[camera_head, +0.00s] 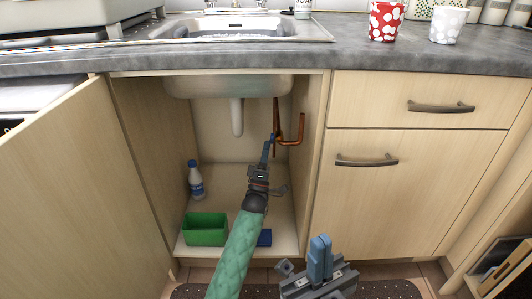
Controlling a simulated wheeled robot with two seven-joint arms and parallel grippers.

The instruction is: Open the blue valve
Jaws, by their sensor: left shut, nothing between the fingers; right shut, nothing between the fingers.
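The blue valve shows as a small blue piece (272,138) on the copper pipe (301,128) inside the open cabinet under the sink. It is partly hidden by my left gripper. My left gripper (266,150) reaches up into the cabinet at the end of the green-sleeved arm. Its fingers are shut with nothing between them, and the tips are at or just below the valve; I cannot tell if they touch it. My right gripper (320,248) is in front of the cabinet, low, with its blue fingers shut, empty and pointing up.
The cabinet door (80,190) stands open at left. A green tub (206,229), a white bottle with a blue cap (195,181) and a blue item (264,238) sit on the cabinet floor. A white drain pipe (237,118) hangs under the sink.

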